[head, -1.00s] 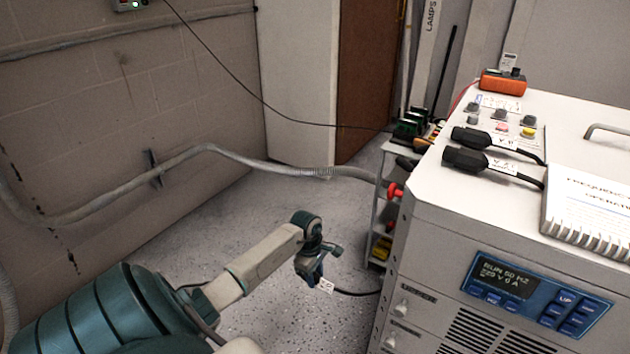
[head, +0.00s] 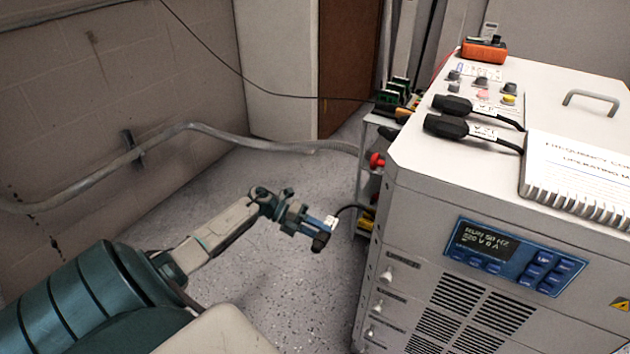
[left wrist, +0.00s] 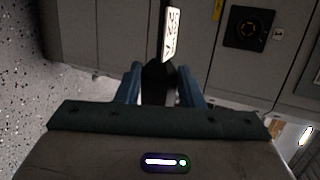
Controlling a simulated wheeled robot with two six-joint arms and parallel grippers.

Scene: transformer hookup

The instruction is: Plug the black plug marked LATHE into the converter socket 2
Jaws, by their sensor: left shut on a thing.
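My left gripper (head: 318,228) is in front of the left side of the converter cabinet (head: 440,215), over the floor. It is shut on a black plug (left wrist: 158,80), which shows between the blue fingers in the left wrist view. A white label (head: 331,222) hangs at the plug; its writing is too small and turned to read surely. A dark cable runs from it towards the shelf. In the left wrist view a round socket in a black square plate (left wrist: 249,27) is on the cabinet face, right of the plug and apart from it. My right gripper is not in view.
Two other black plugs (head: 452,105) (head: 446,127) with labels lie on the cabinet top, beside a spiral manual (head: 578,175). An orange meter (head: 484,50) stands at the back. A grey hose (head: 230,140) runs along the wall. The floor around my left arm is clear.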

